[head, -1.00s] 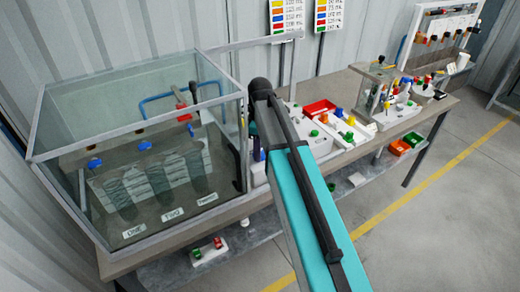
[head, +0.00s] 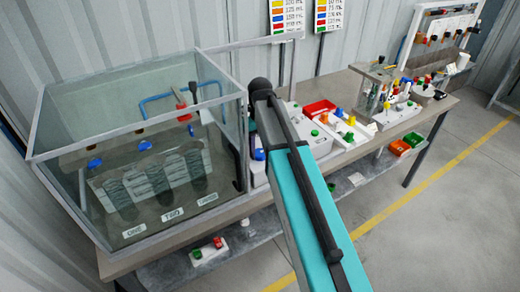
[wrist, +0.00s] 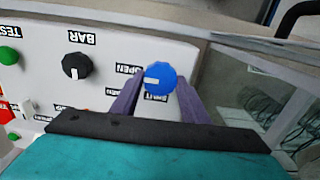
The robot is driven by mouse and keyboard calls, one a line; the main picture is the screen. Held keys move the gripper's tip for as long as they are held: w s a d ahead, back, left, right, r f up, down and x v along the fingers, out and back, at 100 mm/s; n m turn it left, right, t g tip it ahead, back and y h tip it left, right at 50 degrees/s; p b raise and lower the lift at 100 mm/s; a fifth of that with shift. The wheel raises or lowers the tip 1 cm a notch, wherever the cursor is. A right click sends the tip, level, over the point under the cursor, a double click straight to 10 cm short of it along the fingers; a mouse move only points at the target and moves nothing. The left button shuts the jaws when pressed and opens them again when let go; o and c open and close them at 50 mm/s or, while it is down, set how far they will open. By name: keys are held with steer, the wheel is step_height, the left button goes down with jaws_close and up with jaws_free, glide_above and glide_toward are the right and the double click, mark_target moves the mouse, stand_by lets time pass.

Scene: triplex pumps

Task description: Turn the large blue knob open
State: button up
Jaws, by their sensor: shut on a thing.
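The large blue knob (wrist: 160,77) is on the white panel in the wrist view. A white mark on its face points left. Upside-down labels sit beside it: OPEN (wrist: 128,69) to the left, and one below it that is partly covered. My gripper (wrist: 158,88) has its two purple fingers on either side of the knob, shut on it. In the head view my arm's end is by the right side of the glass tank, and the arm hides most of the gripper and panel.
A black knob (wrist: 76,66) labelled BAR and a green button (wrist: 8,55) are left of the blue knob. The glass tank (head: 140,226) stands close on the arm's left. A red tray (head: 319,107) and other apparatus stand along the bench to the right.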

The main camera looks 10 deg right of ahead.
mark_target(260, 152)
stand_by(0.3)
steer(key=o, duration=1.1)
steer(key=shift+c, duration=0.2)
steer(key=shift+r, duration=0.15)
step_height(260, 152, up, 14)
steer(key=p, duration=0.7)
steer(key=shift+f, duration=0.25)
